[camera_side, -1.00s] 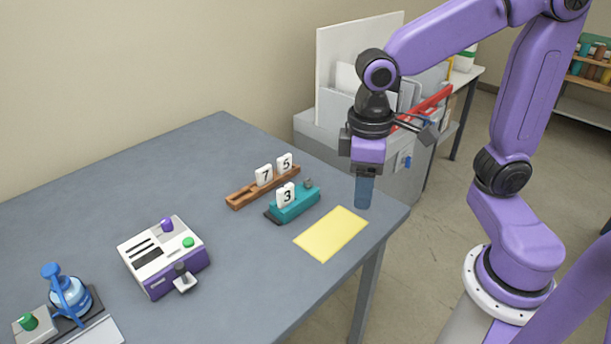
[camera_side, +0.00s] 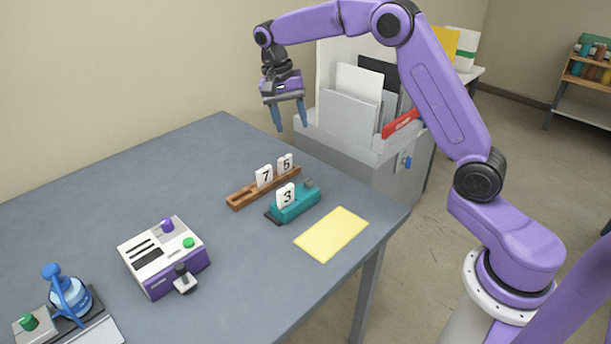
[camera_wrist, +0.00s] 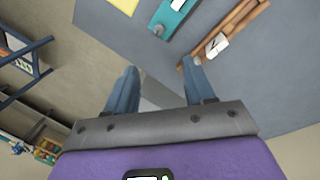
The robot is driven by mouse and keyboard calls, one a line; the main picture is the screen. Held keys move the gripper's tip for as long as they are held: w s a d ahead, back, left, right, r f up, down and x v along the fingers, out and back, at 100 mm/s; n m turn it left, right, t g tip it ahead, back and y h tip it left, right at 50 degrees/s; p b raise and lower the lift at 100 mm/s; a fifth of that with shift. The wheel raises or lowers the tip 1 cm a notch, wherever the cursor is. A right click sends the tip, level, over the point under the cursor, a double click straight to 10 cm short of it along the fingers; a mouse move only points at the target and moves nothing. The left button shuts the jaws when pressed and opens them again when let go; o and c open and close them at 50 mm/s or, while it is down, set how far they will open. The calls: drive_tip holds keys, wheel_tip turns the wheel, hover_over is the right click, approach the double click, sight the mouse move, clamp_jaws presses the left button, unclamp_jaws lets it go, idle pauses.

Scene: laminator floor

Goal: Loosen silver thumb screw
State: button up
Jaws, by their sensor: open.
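A teal holder (camera_side: 297,206) stands on the table with a white "3" tile (camera_side: 286,195) in it. A small grey knob (camera_side: 308,183) is at its back right end. The holder also shows at the top of the wrist view (camera_wrist: 172,18). A white and purple machine (camera_side: 163,257) has a silver part with a dark knob (camera_side: 182,272) at its front. I cannot tell for sure which of these is the silver thumb screw. My gripper (camera_side: 290,127) is open and empty, high above the table's back edge, apart from both. Its blue fingers also show in the wrist view (camera_wrist: 160,68).
A brown rack (camera_side: 240,197) holds "7" and "5" tiles behind the teal holder. A yellow sheet (camera_side: 331,234) lies at the right. A blue device (camera_side: 68,294) stands front left. A grey cabinet with files (camera_side: 350,150) is beyond the table. The table's left middle is clear.

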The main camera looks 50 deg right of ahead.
sight(307, 181)
drive_tip(key=f, duration=0.5)
drive_tip(key=s+d+f, duration=0.1)
drive_tip(key=f, duration=0.5)
drive_tip(key=s+d+f, duration=0.1)
drive_tip(key=f, duration=0.5)
drive_tip(key=shift+s+d, duration=0.25)
drive_tip(key=shift+r, duration=0.1)
clamp_jaws()
